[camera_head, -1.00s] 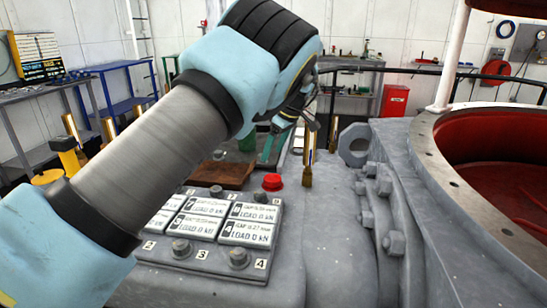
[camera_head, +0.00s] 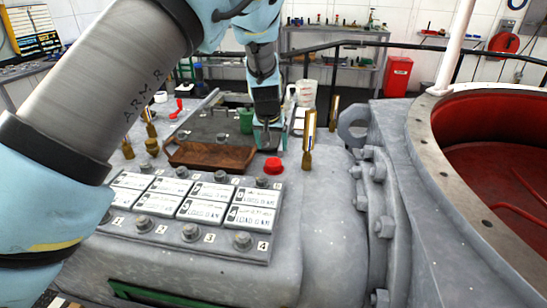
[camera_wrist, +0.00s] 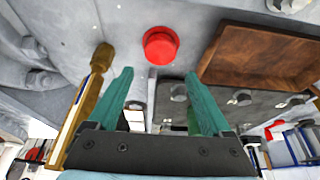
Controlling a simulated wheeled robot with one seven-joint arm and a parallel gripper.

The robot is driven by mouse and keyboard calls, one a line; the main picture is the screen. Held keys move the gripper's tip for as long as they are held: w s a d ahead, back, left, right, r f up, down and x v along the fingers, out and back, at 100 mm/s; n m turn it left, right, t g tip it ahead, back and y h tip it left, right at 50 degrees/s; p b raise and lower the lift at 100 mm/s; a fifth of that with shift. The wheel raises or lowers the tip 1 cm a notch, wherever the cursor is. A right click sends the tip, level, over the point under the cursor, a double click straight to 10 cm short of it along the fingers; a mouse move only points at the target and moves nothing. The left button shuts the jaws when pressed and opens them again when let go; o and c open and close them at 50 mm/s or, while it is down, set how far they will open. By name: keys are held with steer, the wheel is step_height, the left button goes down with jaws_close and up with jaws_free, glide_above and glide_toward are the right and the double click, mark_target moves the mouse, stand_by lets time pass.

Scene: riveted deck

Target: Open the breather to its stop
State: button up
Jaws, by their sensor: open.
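A round red cap (camera_head: 273,166) sits on the grey machine casing behind the plate of labels; it also shows in the wrist view (camera_wrist: 160,45). It carries no readable name, so I cannot tell for sure that it is the breather. My gripper (camera_head: 268,142) points down just behind and above the cap. In the wrist view its two green fingers (camera_wrist: 158,80) are apart with nothing between them, and the cap lies beyond their tips, between their lines. The cap is not touched as far as I can see.
A brown wooden tray (camera_head: 210,156) lies left of the cap. An upright brass fitting (camera_head: 308,135) stands close on its right. The bolted label plate (camera_head: 190,205) is in front. A clear jug (camera_head: 305,92) stands behind. A large red-lined opening (camera_head: 490,150) is at right.

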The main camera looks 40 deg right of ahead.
mark_target(274, 161)
steer(key=p+x, duration=0.1)
steer(key=x, duration=0.7)
steer(key=shift+w+d+f, duration=0.1)
steer(key=shift+d+f, duration=0.05)
steer(key=shift+f, duration=0.2)
steer(key=shift+p, duration=0.35)
steer(key=c, duration=1.1)
